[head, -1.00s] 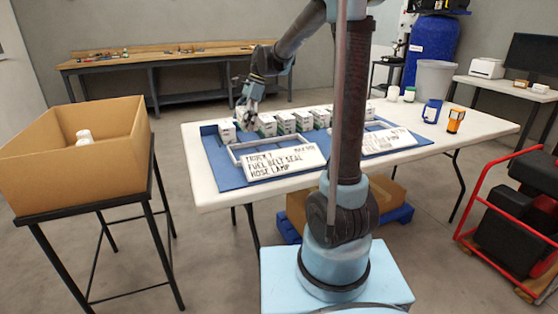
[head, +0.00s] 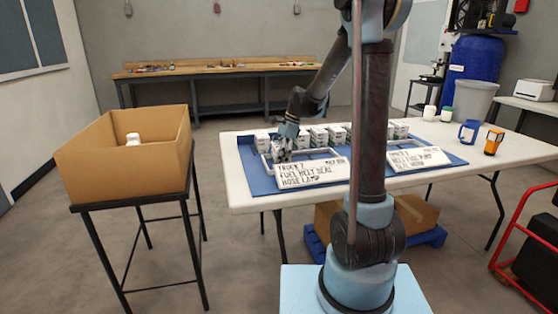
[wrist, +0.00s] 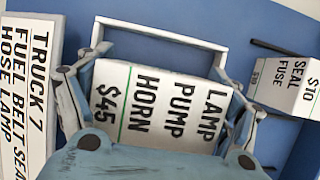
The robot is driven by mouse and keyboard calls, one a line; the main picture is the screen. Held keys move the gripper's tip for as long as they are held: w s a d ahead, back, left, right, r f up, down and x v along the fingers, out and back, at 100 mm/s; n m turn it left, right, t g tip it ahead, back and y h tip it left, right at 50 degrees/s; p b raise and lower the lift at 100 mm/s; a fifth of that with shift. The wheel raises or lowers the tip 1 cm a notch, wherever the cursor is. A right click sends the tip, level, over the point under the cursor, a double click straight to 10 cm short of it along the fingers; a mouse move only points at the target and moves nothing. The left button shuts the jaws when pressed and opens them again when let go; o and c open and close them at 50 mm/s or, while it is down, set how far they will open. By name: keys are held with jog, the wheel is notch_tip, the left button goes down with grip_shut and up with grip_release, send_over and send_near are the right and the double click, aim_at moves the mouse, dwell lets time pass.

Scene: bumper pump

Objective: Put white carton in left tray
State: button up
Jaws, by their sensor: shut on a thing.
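My gripper (head: 283,150) is shut on a white carton (wrist: 165,108) lettered "LAMP PUMP HORN $45". In the wrist view the carton lies between the two fingers of my gripper (wrist: 160,85). In the head view the fingers are low over the left tray, and the carton is hard to make out there. The left tray (wrist: 165,31) is a white-rimmed frame on the blue mat; its far rim shows beyond the carton. Its sign (head: 313,172) reads "TRUCK 7, FUEL BELT SEAL HOSE LAMP". I cannot tell whether the carton touches the tray floor.
A row of several white cartons (head: 319,136) stands behind the trays; one marked "SEAL FUSE $10" (wrist: 287,85) is close to the right finger. The right tray's sign (head: 418,160) is to the right. A cardboard box (head: 120,172) with a white bottle stands on a stand at left.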

jog(key=shift+f, duration=0.65)
jog(key=shift+f, duration=0.1)
jog(key=o, duration=1)
jog(key=v, duration=1.2)
jog(key=s+d+n, duration=0.1)
jog(key=s, duration=0.2)
jog(key=s+d+n, duration=0.1)
jog(key=s+d, duration=0.1)
jog(key=s+d+n+h, duration=0.1)
jog(key=s+d, duration=0.1)
jog(key=s, duration=0.1)
jog(key=shift+s+r+t, duration=0.3)
jog(key=shift+s+t, duration=0.05)
jog(key=shift+t, duration=0.05)
jog(key=s+d+f+n+t+h, duration=0.1)
jog(key=s+d+f+n, duration=0.3)
jog(key=s, duration=0.4)
jog(key=s+d+f+n+h, duration=0.1)
jog(key=s+d+f+n, duration=0.3)
jog(key=s, duration=0.4)
jog(key=s+d+f+n+t+h, duration=0.1)
jog(key=s+d+f+n, duration=0.3)
jog(key=s, duration=0.4)
jog(key=shift+s+d+f+t, duration=0.15)
jog(key=shift+d+f+t, duration=0.2)
jog(key=shift+f, duration=0.45)
